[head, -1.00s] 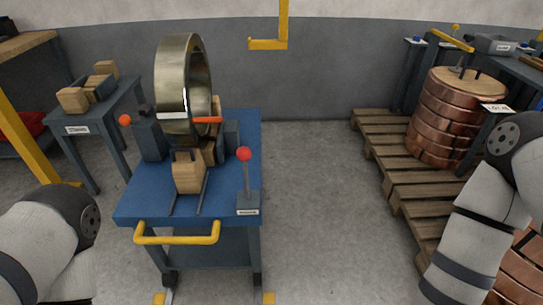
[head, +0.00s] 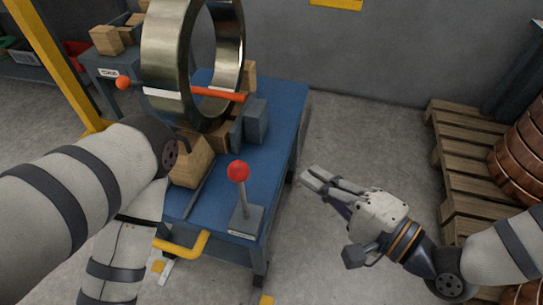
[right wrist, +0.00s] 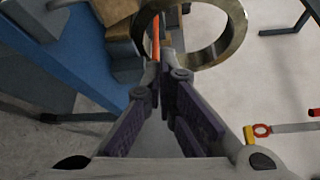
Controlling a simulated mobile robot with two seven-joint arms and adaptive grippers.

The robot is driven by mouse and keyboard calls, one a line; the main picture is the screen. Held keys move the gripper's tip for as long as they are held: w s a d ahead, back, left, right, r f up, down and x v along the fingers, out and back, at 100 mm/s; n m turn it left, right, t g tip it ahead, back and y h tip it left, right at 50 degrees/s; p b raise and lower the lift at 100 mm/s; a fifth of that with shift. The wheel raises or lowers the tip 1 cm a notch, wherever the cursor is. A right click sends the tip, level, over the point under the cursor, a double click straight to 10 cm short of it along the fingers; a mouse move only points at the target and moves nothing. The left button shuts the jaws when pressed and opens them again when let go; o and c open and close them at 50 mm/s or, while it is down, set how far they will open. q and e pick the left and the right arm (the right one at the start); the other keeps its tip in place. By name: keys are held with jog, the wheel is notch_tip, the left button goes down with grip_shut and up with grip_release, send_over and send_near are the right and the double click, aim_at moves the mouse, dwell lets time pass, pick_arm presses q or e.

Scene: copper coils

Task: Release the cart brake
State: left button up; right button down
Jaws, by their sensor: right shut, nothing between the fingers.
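The blue cart (head: 283,120) stands left of centre in the head view. A lever with a red ball knob (head: 238,171) rises nearly upright from a small grey labelled base (head: 246,220) at the cart's near right corner; the label is too small to read. My right gripper (head: 318,178) is shut and empty, right of the lever and apart from it, beside the cart's right edge. In the right wrist view, its fingers (right wrist: 165,78) point toward the metal ring and orange bar, with the blue cart top at left. My left arm crosses the cart's left side; its gripper is out of view.
A large metal ring (head: 168,55) stands on wooden blocks (head: 190,165) on the cart, with an orange bar (head: 215,94) across it. A yellow handle (head: 185,249) is at the cart's front. A pallet (head: 465,150) with copper coils (head: 515,165) stands right. Floor between is clear.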

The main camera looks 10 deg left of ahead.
aim_at(243, 196)
jog(key=shift+a, duration=0.1)
pick_arm(q)
jog(key=shift+p+v, duration=0.7)
jog(key=shift+v, duration=0.15)
pick_arm(e)
jog(key=w+a, duration=0.1)
jog(key=a, duration=0.8)
jog(key=shift+w+f, duration=0.15)
jog(key=shift+w, duration=0.05)
pick_arm(q)
jog(key=shift+f, duration=0.15)
